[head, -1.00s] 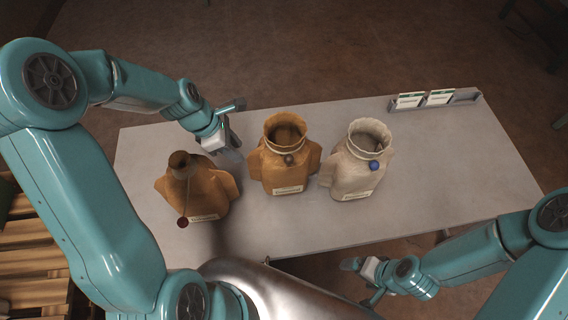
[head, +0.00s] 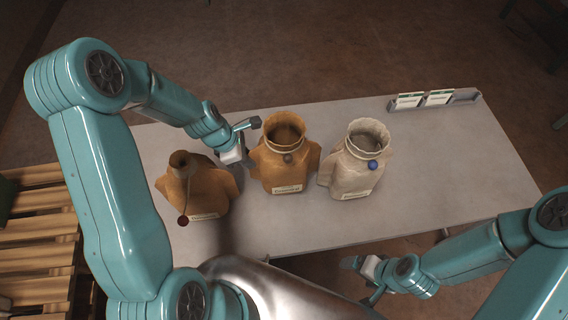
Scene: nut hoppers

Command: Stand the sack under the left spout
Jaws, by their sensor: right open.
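Three sacks stand upright on the grey table (head: 440,190). The left one is an orange-brown sack (head: 212,186) with a narrow neck and a dark red tag hanging on a cord. The middle one is a tan sack (head: 284,168) with a wide open mouth and a brown seal. The right one is a cream sack (head: 352,176) with an open mouth and a blue seal. My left gripper (head: 250,138) is at the middle sack's upper left side; its far finger shows, the other is largely hidden. Contact is unclear. My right gripper (head: 362,280) is open and empty off the table's front edge. No spout is recognisable.
A grey rack (head: 465,97) with two white cards stands at the table's back right corner. Wooden slats (head: 38,235) lie at the left, beyond the table. The right part of the table is clear.

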